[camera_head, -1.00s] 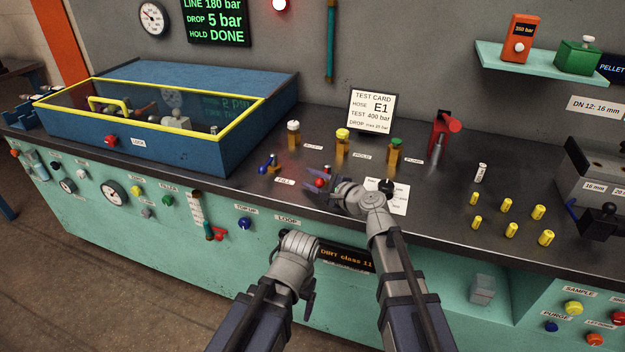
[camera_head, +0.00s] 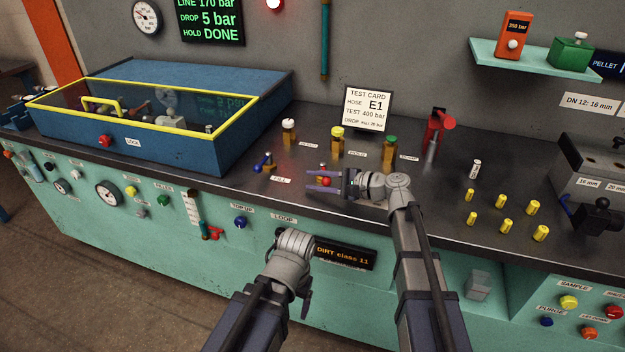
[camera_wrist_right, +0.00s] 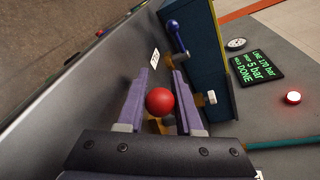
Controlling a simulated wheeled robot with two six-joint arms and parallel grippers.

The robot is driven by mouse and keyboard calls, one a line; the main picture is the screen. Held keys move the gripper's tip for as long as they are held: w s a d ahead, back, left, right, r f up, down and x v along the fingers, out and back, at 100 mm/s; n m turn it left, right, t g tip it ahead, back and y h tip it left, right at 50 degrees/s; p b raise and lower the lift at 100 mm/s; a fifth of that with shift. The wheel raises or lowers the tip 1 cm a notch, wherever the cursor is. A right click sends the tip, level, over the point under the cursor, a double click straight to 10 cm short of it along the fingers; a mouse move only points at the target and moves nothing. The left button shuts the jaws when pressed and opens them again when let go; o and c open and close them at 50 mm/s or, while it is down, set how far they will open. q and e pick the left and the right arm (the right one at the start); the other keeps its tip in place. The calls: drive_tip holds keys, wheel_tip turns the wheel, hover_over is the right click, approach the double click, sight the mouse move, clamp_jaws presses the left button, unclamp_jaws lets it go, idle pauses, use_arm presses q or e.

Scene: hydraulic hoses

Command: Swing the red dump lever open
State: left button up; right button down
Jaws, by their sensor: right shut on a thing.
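The red dump lever shows as a red ball knob (camera_head: 325,182) on the bench front, right of the blue fill lever. My right gripper (camera_head: 318,182) reaches it from the right, with purple fingers pointing left. In the right wrist view the red ball (camera_wrist_right: 160,101) sits between the two fingers of the right gripper (camera_wrist_right: 162,95), and the gripper is shut on it. The lever's shaft is mostly hidden; a bit of brass shows below the ball. My left gripper (camera_head: 304,292) hangs low in front of the cabinet, empty; its jaws are unclear.
The blue fill lever (camera_head: 262,163) is close left of the red knob. Brass valves with a white (camera_head: 289,128), yellow (camera_head: 337,132) and green cap (camera_head: 391,140) stand behind. A red-handled pump (camera_head: 437,125) and several yellow fittings (camera_head: 507,225) are to the right.

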drive_tip(key=shift+s+d+f+n+g, duration=0.15)
drive_tip(key=shift+d+n+g, duration=0.15)
drive_tip(key=shift+n+g, duration=0.3)
drive_tip(key=c, duration=0.8)
unclamp_jaws()
drive_tip(key=shift+c, duration=0.2)
wheel_tip(320, 180, up, 10)
drive_tip(key=p, duration=1)
